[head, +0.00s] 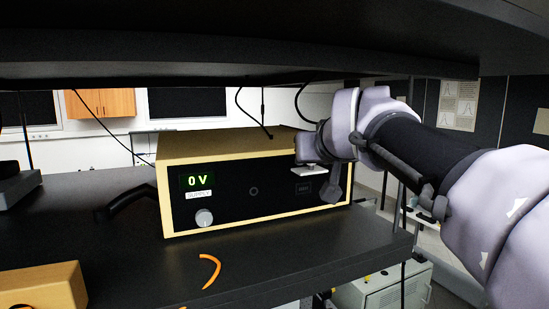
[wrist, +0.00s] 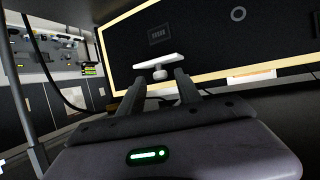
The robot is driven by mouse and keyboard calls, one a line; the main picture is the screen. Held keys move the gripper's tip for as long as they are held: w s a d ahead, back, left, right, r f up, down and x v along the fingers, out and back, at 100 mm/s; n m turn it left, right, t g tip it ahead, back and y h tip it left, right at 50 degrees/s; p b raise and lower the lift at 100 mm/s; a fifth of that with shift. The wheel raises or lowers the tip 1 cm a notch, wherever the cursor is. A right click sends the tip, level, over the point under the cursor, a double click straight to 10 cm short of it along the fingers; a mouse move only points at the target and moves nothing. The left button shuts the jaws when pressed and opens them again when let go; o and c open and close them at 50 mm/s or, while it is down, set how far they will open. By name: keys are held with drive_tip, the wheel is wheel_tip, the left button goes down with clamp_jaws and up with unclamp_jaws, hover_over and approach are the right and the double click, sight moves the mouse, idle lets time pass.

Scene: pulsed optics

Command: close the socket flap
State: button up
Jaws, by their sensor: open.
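The socket flap is a white plate that juts out from the black front panel of the power supply, at its right end in the head view (head: 311,170). It also shows in the wrist view (wrist: 160,60), with a small pale knob on its near edge. The flap looks open, standing out from the panel. My gripper (wrist: 159,78) is open, its two dark fingers pointing at the flap, one on each side of the knob. I cannot tell if they touch it.
The cream-framed power supply (head: 254,212) shows "0 V" and has a round knob (head: 204,217) at left. It stands on a dark shelf (head: 120,235), with another shelf (head: 200,68) close above. An orange curved piece (head: 211,270) and a wooden block (head: 40,288) lie in front.

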sight(315, 173)
drive_tip(key=shift+s+a+r, duration=0.1)
drive_tip(key=shift+s, duration=0.25)
drive_tip(key=c, duration=0.6)
clamp_jaws()
drive_tip(key=shift+b, duration=0.3)
drive_tip(key=f+b, duration=0.1)
drive_tip(key=b, duration=0.1)
drive_tip(key=f+t+b, duration=0.1)
drive_tip(key=b, duration=0.2)
drive_tip(key=shift+s+b, duration=0.2)
drive_tip(key=shift+b, duration=0.15)
drive_tip(key=b, duration=0.2)
drive_tip(key=f+t+b, duration=0.1)
drive_tip(key=b, duration=0.2)
drive_tip(key=shift+s+m+t+b, duration=0.2)
drive_tip(key=shift+m+t+b, duration=0.1)
drive_tip(key=t+b, duration=0.1)
drive_tip(key=b, duration=0.3)
drive_tip(key=f+t+b, duration=0.1)
drive_tip(key=b, duration=0.4)
drive_tip(key=m+t+b, duration=0.1)
drive_tip(key=t+b, duration=0.1)
drive_tip(key=b, duration=0.3)
drive_tip(key=shift+s+d+f, duration=0.15)
drive_tip(key=shift+s+d, duration=0.1)
drive_tip(key=shift+s, duration=0.05)
drive_tip(key=shift+r+t+b, duration=0.2)
drive_tip(key=shift+t+b, duration=0.1)
drive_tip(key=shift+b, duration=0.1)
